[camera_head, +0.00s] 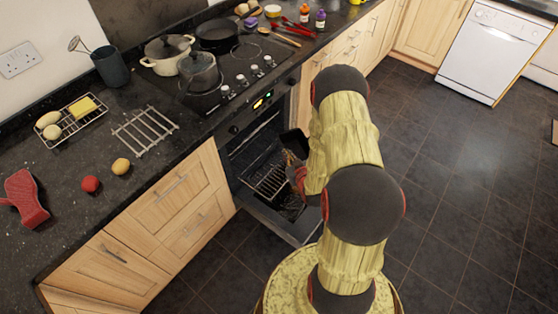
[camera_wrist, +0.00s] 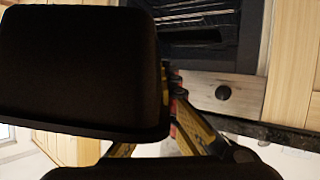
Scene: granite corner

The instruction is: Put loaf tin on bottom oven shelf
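The loaf tin (camera_wrist: 78,70) is a dark, nearly black tin that fills the left of the wrist view. In the head view a dark part of it (camera_head: 295,142) shows at the oven opening, largely hidden by my arm. My gripper (camera_wrist: 176,102) appears shut on the tin's edge; in the head view the gripper (camera_head: 291,158) is partly hidden by my forearm. The oven (camera_head: 238,140) under the hob has its door (camera_head: 285,222) lowered open. A wire oven shelf (camera_head: 268,183) shows inside the opening; I cannot tell which level it is.
The hob above holds a cream pot (camera_head: 166,52), a lidded pot (camera_head: 199,72) and a dark pan (camera_head: 217,33). A wire rack (camera_head: 145,130), red and yellow fruit and a red object (camera_head: 25,197) lie on the counter. The tiled floor (camera_head: 455,190) at right is clear.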

